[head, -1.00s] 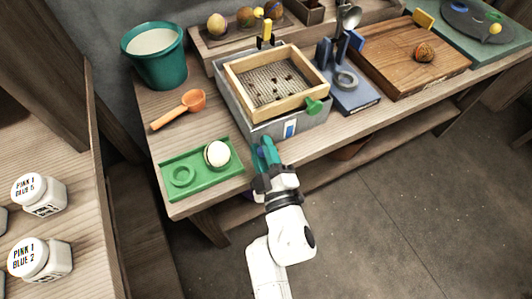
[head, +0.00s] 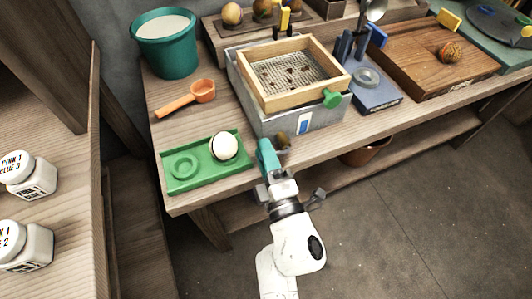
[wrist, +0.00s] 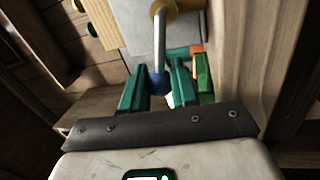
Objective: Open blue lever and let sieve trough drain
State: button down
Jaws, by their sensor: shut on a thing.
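The sieve trough is a grey box (head: 275,125) at the front edge of the bench, with a wooden-framed sieve (head: 262,92) on top. Dark bits lie on its mesh. A brass fitting (head: 283,141) sticks out low on the trough's front. In the wrist view a metal rod runs from the brass fitting (wrist: 184,5) to the blue lever's knob (wrist: 159,84). My gripper (wrist: 158,88) has its green fingers either side of this knob and is shut on it. In the head view my gripper (head: 268,158) is just in front of the trough and hides the knob.
A brown pot (head: 362,152) sits below the bench. The floor at right is clear.

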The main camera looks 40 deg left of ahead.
jog(key=shift+f, duration=0.1)
dwell(0.3)
jog(key=c, duration=0.9)
grip_release()
jog(key=p+v, duration=0.1)
jog(key=v, duration=0.9)
jog(key=shift+s+d+p, duration=0.15)
jog(key=shift+d+p, duration=0.25)
